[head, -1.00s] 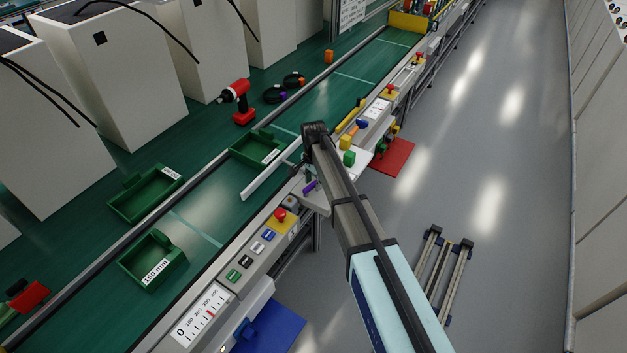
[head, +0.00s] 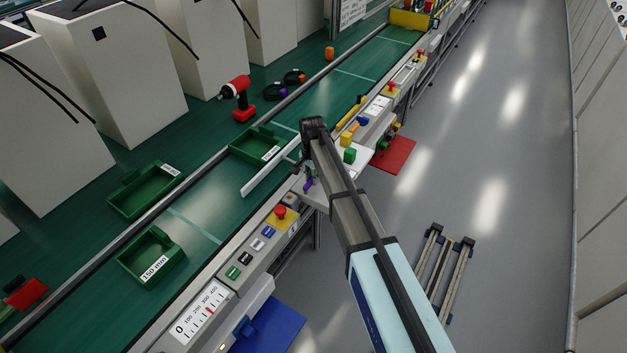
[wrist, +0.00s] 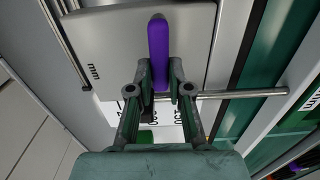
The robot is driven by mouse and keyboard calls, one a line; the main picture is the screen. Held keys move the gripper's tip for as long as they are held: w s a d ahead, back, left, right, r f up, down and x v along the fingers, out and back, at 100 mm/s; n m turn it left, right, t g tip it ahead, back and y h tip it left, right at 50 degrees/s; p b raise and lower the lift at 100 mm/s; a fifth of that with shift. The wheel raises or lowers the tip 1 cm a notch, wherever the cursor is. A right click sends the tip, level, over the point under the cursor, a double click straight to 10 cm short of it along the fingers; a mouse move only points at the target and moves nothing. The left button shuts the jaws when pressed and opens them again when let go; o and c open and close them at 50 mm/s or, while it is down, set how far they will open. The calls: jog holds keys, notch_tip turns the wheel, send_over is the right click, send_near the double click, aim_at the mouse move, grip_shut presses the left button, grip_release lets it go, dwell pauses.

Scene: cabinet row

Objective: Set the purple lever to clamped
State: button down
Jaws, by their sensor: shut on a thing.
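The purple lever (wrist: 158,45) stands out from a grey plate in the wrist view, pointing up the picture. My gripper (wrist: 159,75) is shut on it, with one finger on each side of its lower part. In the head view the lever (head: 308,185) is a small purple piece below the end of my arm, beside the conveyor's edge. My fingertips are hard to make out there. A printed scale (wrist: 168,114) with numbers shows partly behind my fingers. No clamped mark is readable.
A white bar (head: 268,169) lies across the green conveyor next to the lever. A panel with a red stop button (head: 281,211) is to the lower left. Green and yellow blocks (head: 349,155) sit to the right of my arm. The aisle floor is mostly clear.

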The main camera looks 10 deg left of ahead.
dwell(0.3)
jog(key=c, duration=1.1)
grip_release()
jog(key=shift+a, duration=0.1)
notch_tip(320, 180, up, 12)
